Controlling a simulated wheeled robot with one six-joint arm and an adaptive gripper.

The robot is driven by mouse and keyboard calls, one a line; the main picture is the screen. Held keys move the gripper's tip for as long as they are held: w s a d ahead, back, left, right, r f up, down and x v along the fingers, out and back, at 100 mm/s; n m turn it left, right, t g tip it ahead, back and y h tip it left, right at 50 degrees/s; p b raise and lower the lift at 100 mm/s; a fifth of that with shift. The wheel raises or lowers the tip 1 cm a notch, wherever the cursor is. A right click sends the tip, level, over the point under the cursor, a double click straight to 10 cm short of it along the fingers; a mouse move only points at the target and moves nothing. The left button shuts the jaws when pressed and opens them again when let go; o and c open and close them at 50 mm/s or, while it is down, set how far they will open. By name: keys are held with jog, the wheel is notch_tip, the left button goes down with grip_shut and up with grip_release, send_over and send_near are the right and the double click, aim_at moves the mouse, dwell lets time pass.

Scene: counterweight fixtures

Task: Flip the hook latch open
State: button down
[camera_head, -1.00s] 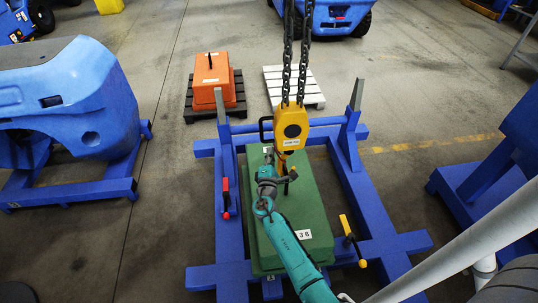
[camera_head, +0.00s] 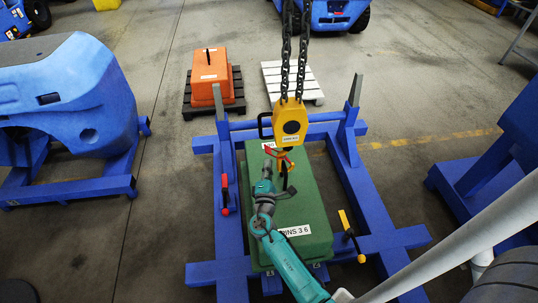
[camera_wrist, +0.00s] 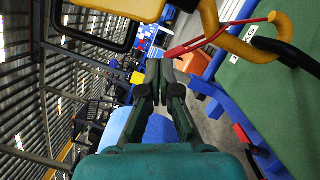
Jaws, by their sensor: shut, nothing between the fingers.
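A yellow hook block (camera_head: 290,122) hangs on chains over the green counterweight (camera_head: 305,212). Its yellow hook (camera_wrist: 243,46) is around or against a dark handle (camera_wrist: 292,58); I cannot tell which. The thin red latch (camera_wrist: 218,36) crosses the hook, and its far end sticks out left towards my fingertips. It also shows as a small red piece below the block in the head view (camera_head: 277,152). My gripper (camera_wrist: 160,66) is shut and empty, just left of the hook. Its fingertips look close to the latch's end; contact cannot be told.
A blue frame (camera_head: 378,215) surrounds the counterweight, with a red-handled lever (camera_head: 225,197) at left and a yellow-handled one (camera_head: 346,224) at right. An orange weight (camera_head: 211,76) on a black pallet and a white pallet (camera_head: 292,82) stand behind. Open floor lies left of the frame.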

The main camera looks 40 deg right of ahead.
aim_at(278, 156)
jog(key=shift+v, duration=2.3)
jog(key=w+a+f+n+t, duration=0.1)
jog(key=w+a+f+n, duration=0.1)
jog(key=f+n, duration=0.3)
jog(key=shift+w+f+t, duration=0.3)
jog(key=shift+w+f, duration=0.4)
jog(key=shift+f, duration=0.5)
jog(key=shift+a, duration=0.1)
jog(key=w+d+r, duration=0.4)
jog(key=w+d, duration=0.1)
jog(key=d, duration=0.4)
jog(key=shift+w+r, duration=0.3)
jog(key=shift+r, duration=0.1)
